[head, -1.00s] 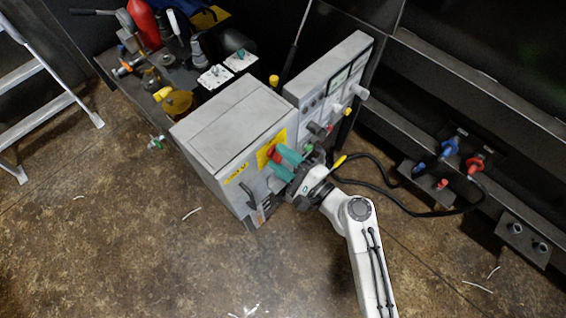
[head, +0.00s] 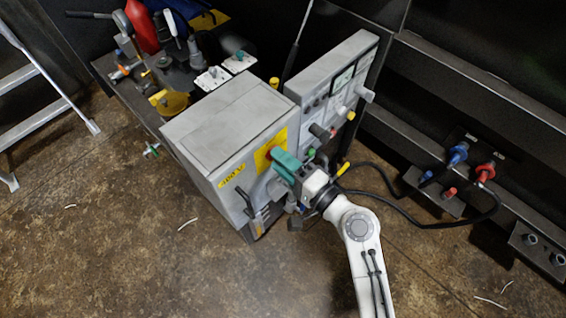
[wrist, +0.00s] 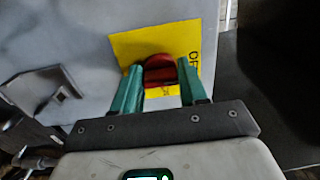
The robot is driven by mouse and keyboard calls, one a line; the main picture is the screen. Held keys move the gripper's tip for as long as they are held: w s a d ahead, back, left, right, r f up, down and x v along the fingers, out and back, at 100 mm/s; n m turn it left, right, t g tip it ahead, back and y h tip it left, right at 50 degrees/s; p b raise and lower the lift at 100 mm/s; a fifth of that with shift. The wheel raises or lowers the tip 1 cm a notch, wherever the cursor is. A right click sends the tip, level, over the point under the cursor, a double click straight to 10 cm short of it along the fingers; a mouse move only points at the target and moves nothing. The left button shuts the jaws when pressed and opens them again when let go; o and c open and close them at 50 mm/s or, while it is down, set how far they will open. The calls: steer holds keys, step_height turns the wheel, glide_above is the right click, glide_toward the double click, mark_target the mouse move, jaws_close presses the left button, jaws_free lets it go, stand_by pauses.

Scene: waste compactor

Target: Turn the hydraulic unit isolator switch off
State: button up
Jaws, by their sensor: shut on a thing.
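The isolator switch is a red knob (wrist: 158,72) on a yellow plate (wrist: 190,38) on the front of the grey cabinet (head: 215,120). In the wrist view the knob sits between the two green fingers of my gripper (wrist: 157,78), which is shut on it. In the head view my gripper (head: 278,160) reaches the cabinet front from the right, and only a bit of red shows at the fingertips. The knob's pointer and most lettering on the plate are hidden or too small to read.
A grey control panel (head: 345,80) with several knobs stands right of the cabinet. A black handle (head: 246,203) juts from the cabinet front. Black hoses (head: 400,205) run to red and blue couplings at right. A ladder (head: 45,75) stands at left. The front floor is mostly clear.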

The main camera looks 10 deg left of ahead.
steer(key=shift+f, duration=0.1)
steer(key=o, duration=1.1)
steer(key=shift+c, duration=0.2)
steer(key=v, duration=1)
steer(key=shift+s+d+b, duration=0.3)
steer(key=shift+b, duration=0.15)
